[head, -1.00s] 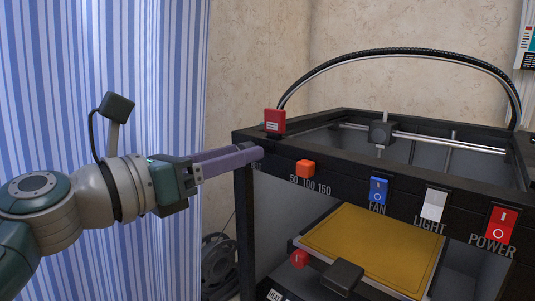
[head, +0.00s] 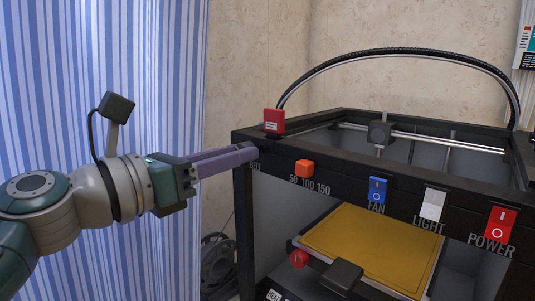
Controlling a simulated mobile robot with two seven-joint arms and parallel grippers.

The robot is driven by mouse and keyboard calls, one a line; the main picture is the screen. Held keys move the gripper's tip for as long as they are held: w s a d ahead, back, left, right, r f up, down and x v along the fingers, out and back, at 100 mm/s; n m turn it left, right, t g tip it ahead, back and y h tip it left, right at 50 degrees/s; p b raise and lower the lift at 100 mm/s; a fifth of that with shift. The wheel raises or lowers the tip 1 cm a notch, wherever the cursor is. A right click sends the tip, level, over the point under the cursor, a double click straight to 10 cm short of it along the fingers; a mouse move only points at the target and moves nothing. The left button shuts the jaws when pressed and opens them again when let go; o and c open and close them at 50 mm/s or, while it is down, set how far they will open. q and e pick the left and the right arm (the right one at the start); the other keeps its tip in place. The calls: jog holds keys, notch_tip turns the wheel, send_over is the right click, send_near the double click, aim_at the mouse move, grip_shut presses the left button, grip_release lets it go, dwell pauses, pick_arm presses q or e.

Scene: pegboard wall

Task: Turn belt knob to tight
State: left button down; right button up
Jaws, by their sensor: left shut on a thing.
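My left gripper (head: 252,152) reaches in from the left, its long purple fingers at the upper left corner of the front panel of the black 3D printer (head: 340,180). The fingers are shut on the belt knob there. The knob itself is almost wholly hidden behind the fingers, and its setting cannot be read. A label below the fingertips is partly covered. My right gripper is not in view.
Right of the fingers are an orange slider (head: 304,168), a blue fan switch (head: 378,189), a white light switch (head: 432,204) and a red power switch (head: 499,224). A red box (head: 274,121) stands on the frame just above the fingertips. A striped curtain (head: 160,60) hangs behind my arm.

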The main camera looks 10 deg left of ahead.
pick_arm(q)
jog(key=m+b, duration=0.6)
jog(key=m, duration=1.6)
jog(key=shift+m+y, duration=0.4)
dwell(0.4)
jog(key=c, duration=0.6)
grip_release()
